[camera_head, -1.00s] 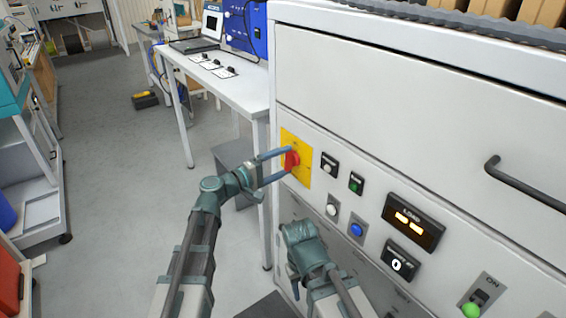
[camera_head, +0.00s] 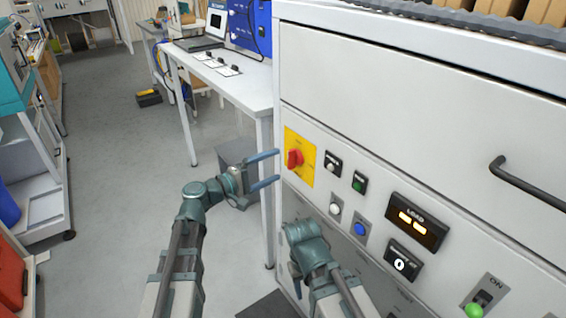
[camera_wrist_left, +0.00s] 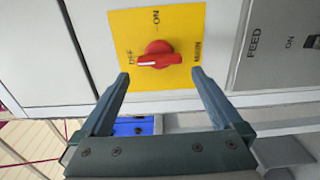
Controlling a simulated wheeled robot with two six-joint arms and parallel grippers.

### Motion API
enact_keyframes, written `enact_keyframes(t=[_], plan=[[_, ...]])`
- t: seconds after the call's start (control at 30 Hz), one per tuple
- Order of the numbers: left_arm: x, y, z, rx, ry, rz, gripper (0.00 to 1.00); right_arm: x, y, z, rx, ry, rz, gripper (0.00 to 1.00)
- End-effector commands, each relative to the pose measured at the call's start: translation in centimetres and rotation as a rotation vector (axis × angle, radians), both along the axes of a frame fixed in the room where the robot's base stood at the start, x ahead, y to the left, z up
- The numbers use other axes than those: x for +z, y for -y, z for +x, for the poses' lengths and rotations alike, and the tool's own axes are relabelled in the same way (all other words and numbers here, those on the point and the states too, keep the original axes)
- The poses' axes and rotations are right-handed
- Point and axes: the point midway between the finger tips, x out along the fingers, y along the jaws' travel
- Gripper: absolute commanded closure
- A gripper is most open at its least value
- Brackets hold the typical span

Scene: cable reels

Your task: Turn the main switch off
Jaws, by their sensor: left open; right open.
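The main switch is a red rotary knob (camera_head: 294,158) on a yellow plate (camera_head: 306,171) at the left end of the panel. In the left wrist view the knob (camera_wrist_left: 160,52) has its white-marked end towards the plate's left label, which reads OFF; ON is printed at the top. My left gripper (camera_head: 278,166) is open and empty. Its fingertips are in front of the plate, apart from the knob, and in the wrist view the fingers (camera_wrist_left: 160,74) lie below it. My right gripper (camera_head: 300,240) is low by the panel; its fingers are largely hidden.
Several buttons, a lit load display (camera_head: 415,222) and a key switch (camera_head: 402,261) are right of the plate. A black drawer handle (camera_head: 522,187) sticks out at the right. A white bench (camera_head: 235,87) stands behind my left gripper.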

Motion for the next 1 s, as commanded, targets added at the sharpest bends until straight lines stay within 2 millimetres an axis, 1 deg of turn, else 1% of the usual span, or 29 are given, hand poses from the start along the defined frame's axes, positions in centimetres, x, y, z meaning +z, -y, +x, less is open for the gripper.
enact_keyframes(t=[0.03,0.2,0.4,0.6,1.0], plan=[[0.0,-1.1,-0.9,0.005,0.0,0.0,0.0,0.0,0.0,0.0,0.0,0.0,0.0,0.5],[0.0,-3.8,-2.9,0.004,0.0,0.0,0.0,0.0,0.0,0.0,0.0,0.0,0.0,0.5],[0.0,-6.0,-4.4,0.003,0.0,0.0,0.0,0.0,0.0,0.0,0.0,0.0,0.0,0.5],[0.0,-6.8,-5.0,0.001,0.0,0.0,0.0,0.0,0.0,0.0,0.0,0.0,0.0,0.5],[0.0,-6.9,-5.0,0.0,-0.001,0.001,0.0,0.0,0.0,0.0,0.0,0.0,0.0,0.5]])
